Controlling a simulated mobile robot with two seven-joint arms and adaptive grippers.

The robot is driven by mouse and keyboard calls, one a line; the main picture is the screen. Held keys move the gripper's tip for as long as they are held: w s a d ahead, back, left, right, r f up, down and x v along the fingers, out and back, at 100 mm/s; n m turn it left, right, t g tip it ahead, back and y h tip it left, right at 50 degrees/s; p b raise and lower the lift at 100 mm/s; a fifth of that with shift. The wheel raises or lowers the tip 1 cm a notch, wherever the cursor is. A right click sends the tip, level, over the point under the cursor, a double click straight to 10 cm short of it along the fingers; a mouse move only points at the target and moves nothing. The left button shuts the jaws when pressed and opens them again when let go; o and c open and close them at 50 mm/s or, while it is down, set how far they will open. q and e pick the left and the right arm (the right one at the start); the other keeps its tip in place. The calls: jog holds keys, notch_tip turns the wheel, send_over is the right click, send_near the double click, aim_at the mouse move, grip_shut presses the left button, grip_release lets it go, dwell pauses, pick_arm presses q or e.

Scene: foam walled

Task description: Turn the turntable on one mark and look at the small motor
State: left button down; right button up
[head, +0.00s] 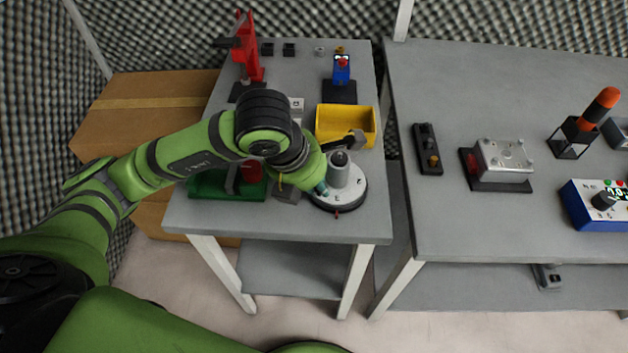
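The turntable (349,198) is a round white disc with a dark rim and letter marks, near the front right of the left table. A small red pointer (337,213) shows at its front edge. A grey cylinder with a dark knob on top, seemingly the small motor (339,174), stands upright on the disc. My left arm reaches in from the left, and its wrist covers the disc's left side. My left gripper (346,143) shows partly, as a dark finger with a grey tip behind the motor's top. Contact and finger opening are unclear. My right gripper is out of view.
A yellow bin (346,124) stands just behind the turntable. A green-based device (228,187) is left of it, partly under my arm. A red press (247,55) and blue device (341,70) stand farther back. The right table (440,210) holds several devices, beyond a narrow gap.

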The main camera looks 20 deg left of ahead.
pick_arm(q)
jog(key=shift+w+r, duration=0.2)
jog(key=shift+r, duration=0.05)
jog(key=c, duration=1.5)
grip_release()
jog(key=shift+o, duration=0.2)
jog(key=shift+d+f, duration=0.1)
jog(key=shift+s, duration=0.1)
jog(key=v, duration=1.2)
